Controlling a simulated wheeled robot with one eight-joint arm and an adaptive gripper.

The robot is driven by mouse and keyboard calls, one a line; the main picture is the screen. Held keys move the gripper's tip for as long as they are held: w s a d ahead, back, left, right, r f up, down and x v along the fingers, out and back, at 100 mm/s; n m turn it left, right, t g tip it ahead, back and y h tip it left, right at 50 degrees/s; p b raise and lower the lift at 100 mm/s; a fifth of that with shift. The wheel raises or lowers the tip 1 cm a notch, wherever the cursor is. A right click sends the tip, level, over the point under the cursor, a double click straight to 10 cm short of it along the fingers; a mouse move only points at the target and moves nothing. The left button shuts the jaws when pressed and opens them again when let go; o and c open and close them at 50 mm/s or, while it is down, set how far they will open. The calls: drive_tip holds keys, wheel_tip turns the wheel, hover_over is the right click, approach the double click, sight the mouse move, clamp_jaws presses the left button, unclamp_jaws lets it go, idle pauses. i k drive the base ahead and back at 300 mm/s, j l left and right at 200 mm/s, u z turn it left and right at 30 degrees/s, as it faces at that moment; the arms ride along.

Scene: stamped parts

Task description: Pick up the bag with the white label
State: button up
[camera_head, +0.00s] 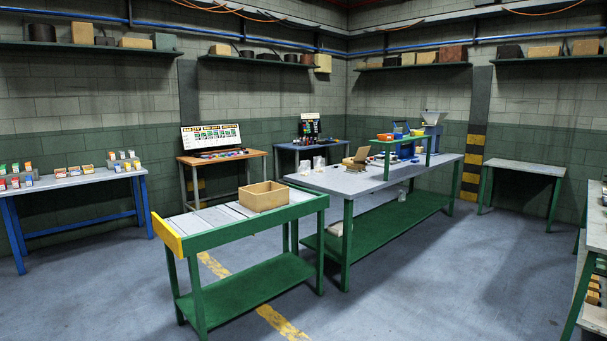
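Two small pale, clear-looking bags stand side by side near the left end of the long grey-topped table (390,184). The left bag (305,168) and the right bag (319,163) are both too small for me to tell a label or its colour. They seem to be upright, close to the table's back edge. My gripper is not in view.
A green bench (225,229) with an open cardboard box (263,196) stands in front of the long table. Blue bins (405,150) and a hopper (432,118) are at the table's far end. Side tables line the walls.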

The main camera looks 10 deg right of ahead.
sight(305, 169)
drive_tip(key=i+z, duration=0.35)
drive_tip(key=i, duration=2.25)
drive_tip(key=i+u, duration=0.1)
drive_tip(key=i, duration=0.85)
drive_tip(key=i+l, duration=0.15)
drive_tip(key=i, duration=0.8)
drive_tip(key=i+u, duration=0.25)
drive_tip(key=i, duration=0.15)
drive_tip(key=i+l+u, duration=0.2)
drive_tip(key=i, duration=0.25)
drive_tip(key=i+l+u, duration=0.25)
drive_tip(key=i, duration=0.15)
